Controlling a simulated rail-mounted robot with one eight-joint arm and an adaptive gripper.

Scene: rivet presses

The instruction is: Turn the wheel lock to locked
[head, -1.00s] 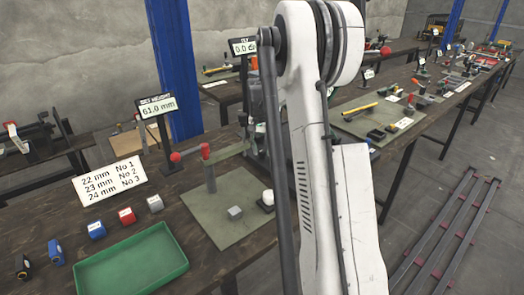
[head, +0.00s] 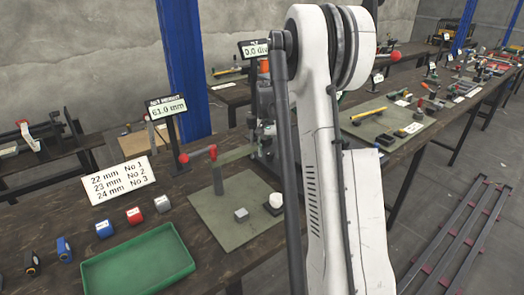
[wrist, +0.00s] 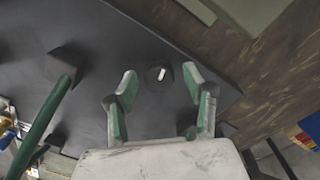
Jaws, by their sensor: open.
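The white mark points up and slightly right in the picture; I cannot tell whether that is locked. My gripper (wrist: 159,80) is open, with its green-padded fingers on either side of the knob in the picture. No contact shows, and the height above the knob is unclear. In the head view my white arm hides the area behind it, and my gripper does not show.
In the wrist view a green bar (wrist: 52,112) rises at the left beside a dark block. The head view shows a bench with a green tray (head: 138,275), a number card (head: 119,180), small coloured blocks and a mat (head: 222,228) under a red-knobbed press.

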